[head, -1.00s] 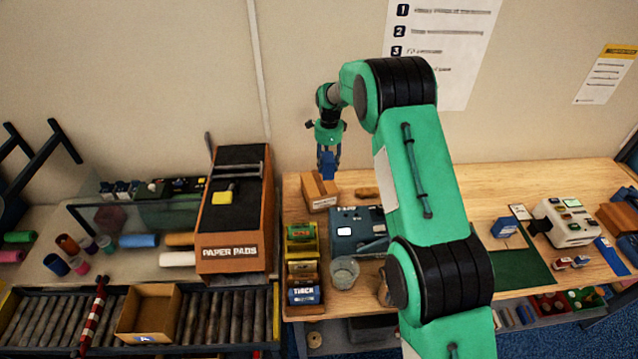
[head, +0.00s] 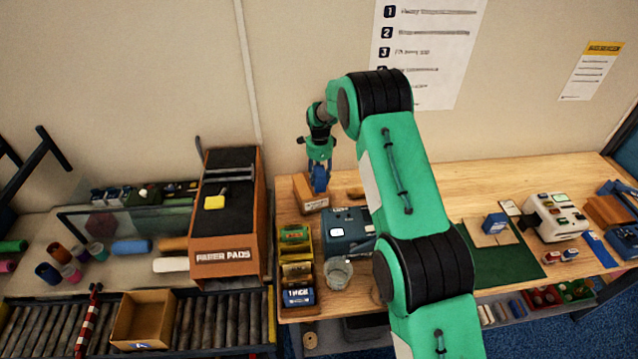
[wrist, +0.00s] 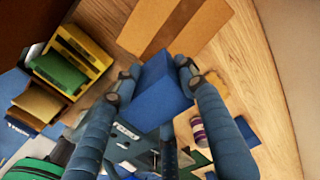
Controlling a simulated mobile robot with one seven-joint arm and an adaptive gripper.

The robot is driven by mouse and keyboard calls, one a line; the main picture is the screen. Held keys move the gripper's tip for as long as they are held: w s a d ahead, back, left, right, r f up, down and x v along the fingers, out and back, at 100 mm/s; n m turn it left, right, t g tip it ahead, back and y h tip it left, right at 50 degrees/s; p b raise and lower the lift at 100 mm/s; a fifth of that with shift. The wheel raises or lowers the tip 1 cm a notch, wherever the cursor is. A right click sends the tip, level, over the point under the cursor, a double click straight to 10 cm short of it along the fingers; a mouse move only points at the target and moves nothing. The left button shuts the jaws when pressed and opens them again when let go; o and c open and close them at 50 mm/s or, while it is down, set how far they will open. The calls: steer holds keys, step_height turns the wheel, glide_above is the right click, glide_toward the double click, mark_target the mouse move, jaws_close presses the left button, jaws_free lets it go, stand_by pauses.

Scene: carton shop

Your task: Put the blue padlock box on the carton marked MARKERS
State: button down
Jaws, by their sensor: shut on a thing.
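My gripper (head: 320,178) is shut on a blue box (wrist: 162,85), which shows between the two fingers in the wrist view. No padlock mark can be made out on it. In the head view the held box is small and partly covered by the fingers. A brown carton (head: 309,198) with a pale label sits at the back left of the wooden bench; its print is too small to read. The held box overlaps the carton's right part in the head view. In the wrist view the carton (wrist: 172,28) lies just beyond the box; I cannot tell whether they touch.
A yellow rack of small boxes (head: 283,260), a clear cup (head: 337,274) and a blue-grey device (head: 347,230) stand near the carton.

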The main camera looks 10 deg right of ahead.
mark_target(319, 183)
steer(key=shift+f+p, duration=0.35)
steer(key=shift+f, duration=1.45)
steer(key=shift+f, duration=0.15)
steer(key=c, duration=1)
jaws_free()
step_height(319, 183, up, 12)
steer(key=shift+r+b, duration=0.15)
steer(key=shift+b, duration=0.95)
steer(key=shift+r, duration=0.1)
